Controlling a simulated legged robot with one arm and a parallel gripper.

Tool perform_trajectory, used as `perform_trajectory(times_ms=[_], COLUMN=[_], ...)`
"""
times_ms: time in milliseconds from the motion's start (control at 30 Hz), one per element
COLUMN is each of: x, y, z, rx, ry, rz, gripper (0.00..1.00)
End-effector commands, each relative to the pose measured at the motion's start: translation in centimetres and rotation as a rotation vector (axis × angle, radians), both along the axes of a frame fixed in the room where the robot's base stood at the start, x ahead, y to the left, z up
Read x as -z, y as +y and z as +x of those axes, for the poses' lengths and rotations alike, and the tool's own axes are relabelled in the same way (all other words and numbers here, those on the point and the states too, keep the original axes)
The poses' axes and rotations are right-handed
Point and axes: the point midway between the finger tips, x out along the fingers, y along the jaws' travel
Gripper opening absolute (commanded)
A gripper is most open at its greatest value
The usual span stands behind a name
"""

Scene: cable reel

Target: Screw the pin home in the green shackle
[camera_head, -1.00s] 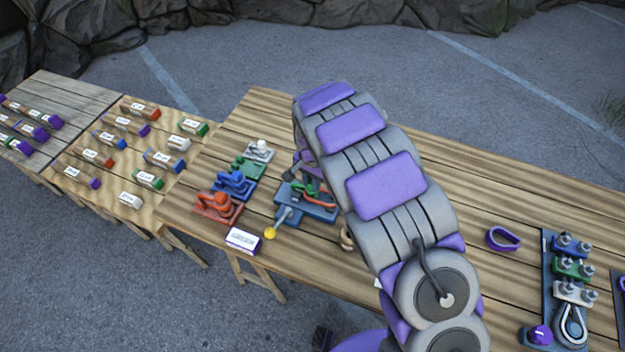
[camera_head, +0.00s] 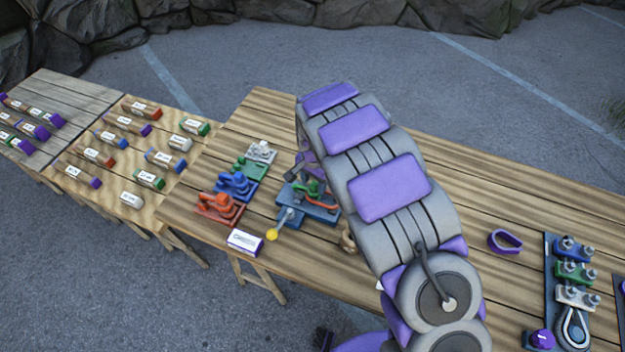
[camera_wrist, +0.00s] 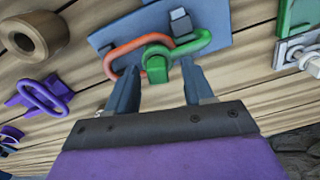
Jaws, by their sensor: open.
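In the wrist view, the green shackle (camera_wrist: 190,44) lies on a blue plate fixture (camera_wrist: 150,22). The blocky green pin head (camera_wrist: 157,69) faces my gripper. An orange-red link (camera_wrist: 124,54) lies at the shackle's left. My gripper (camera_wrist: 160,84) is open, its two dark fingers on either side of the pin head. I cannot tell whether either finger touches it. In the head view, the green shackle (camera_head: 313,187) is small and partly covered by my arm, and my gripper is mostly hidden there. The pin's thread is not visible.
Red (camera_head: 219,207), blue (camera_head: 236,184) and other coloured fixtures stand left of the blue one. A wooden ring (camera_wrist: 35,36) and purple shackle (camera_wrist: 42,97) lie nearby. The table's far middle is clear.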

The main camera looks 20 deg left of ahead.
Motion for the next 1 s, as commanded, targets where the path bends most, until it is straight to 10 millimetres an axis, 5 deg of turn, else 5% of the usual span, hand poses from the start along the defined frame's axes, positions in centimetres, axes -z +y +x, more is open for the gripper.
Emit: perform_trajectory(times_ms=[233, 567, 1000], x=[0.1, -0.5, -9.2], y=[0.1, 0.1, 0.1], z=[0.0, 0.0, 0.0], rx=[-0.001, 0.000, 0.000], ry=[0.001, 0.001, -0.002], rz=[-0.003, -0.003, -0.001], gripper=[0.74, 0.74, 0.74])
